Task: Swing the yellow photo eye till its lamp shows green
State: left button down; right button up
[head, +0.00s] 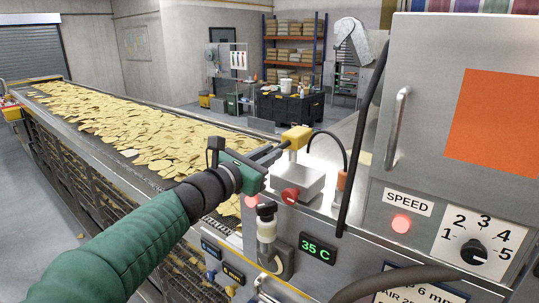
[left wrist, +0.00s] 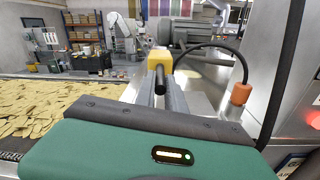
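The yellow photo eye (head: 296,137) stands on a thin post above a grey metal box, with a black cable looping off its right side. In the left wrist view the yellow block (left wrist: 158,60) sits straight ahead, with a short dark stub pointing toward my gripper. My left gripper (head: 279,149) reaches in from the left, its two narrow fingers close together at the eye. In the left wrist view the fingers (left wrist: 162,84) lie along both sides of the stub and look shut on it. I cannot make out the eye's own lamp. My right gripper is not in view.
A conveyor (head: 120,173) full of yellow chips runs along the left. A red knob (head: 291,195), a green 35 C display (head: 318,249) and a white-topped fitting (head: 267,228) sit close below the eye. A steel cabinet (head: 425,100) with a speed dial (head: 473,251) stands at the right.

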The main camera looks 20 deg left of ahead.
pick_arm(q)
jog(key=shift+w+a+f+m+g+h+p, duration=0.1)
jog(key=shift+w+a+m+g+h+p, duration=0.15)
jog(key=shift+h, duration=0.2)
jog(key=shift+a+f+m+g+h+p, duration=0.15)
jog(key=shift+a+m+h+p, duration=0.1)
jog(key=shift+a+m+h, duration=0.15)
jog(key=shift+w+a+f+m+g+h, duration=0.15)
jog(key=shift+a+m+g+h, duration=0.2)
jog(key=shift+h, duration=0.2)
jog(key=shift+d, duration=0.1)
jog(key=c, duration=1.7)
grip_release()
jog(key=shift+o, duration=1.3)
jog(key=shift+d, duration=0.1)
jog(key=shift+o, duration=0.2)
jog(key=shift+w, duration=0.15)
